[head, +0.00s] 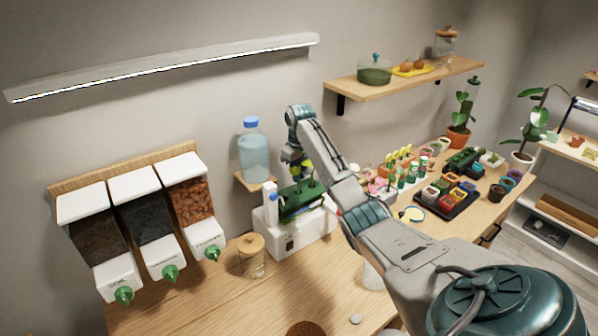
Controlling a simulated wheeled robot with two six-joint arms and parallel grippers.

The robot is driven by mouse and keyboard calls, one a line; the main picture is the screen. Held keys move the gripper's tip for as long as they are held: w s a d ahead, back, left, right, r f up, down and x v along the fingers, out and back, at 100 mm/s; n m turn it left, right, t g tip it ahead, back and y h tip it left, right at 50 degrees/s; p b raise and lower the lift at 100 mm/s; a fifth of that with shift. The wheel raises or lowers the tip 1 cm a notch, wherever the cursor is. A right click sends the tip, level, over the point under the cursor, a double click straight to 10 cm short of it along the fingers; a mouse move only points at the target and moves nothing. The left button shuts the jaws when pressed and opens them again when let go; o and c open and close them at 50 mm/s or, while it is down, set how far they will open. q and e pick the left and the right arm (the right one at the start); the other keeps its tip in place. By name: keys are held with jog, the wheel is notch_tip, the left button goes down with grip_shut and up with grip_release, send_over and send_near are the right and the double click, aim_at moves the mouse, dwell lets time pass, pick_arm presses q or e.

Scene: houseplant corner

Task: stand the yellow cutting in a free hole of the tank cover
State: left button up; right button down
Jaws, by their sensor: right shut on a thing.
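My right gripper (297,168) hangs above the white tank (290,238), pointing down from my raised forearm. It is shut on the yellow cutting, whose small yellow part (308,164) shows beside the jaws. Dark green shapes (300,203) lie on top of the tank, just below the gripper. The holes of the tank cover cannot be made out at this size, and my arm hides the tank's right side. I cannot tell whether the cutting touches the cover. My left gripper is not in view.
A water bottle (253,155) stands on a small shelf behind the tank. A lidded jar (251,256) and three dispensers (147,220) are to the left. Several pots in a black tray (447,203) are to the right. The table front (210,300) is mostly clear.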

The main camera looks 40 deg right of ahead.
jog(key=shift+f, duration=0.75)
jog(key=c, duration=0.9)
grip_release()
jog(key=shift+c, duration=0.2)
jog(key=shift+r, duration=3.55)
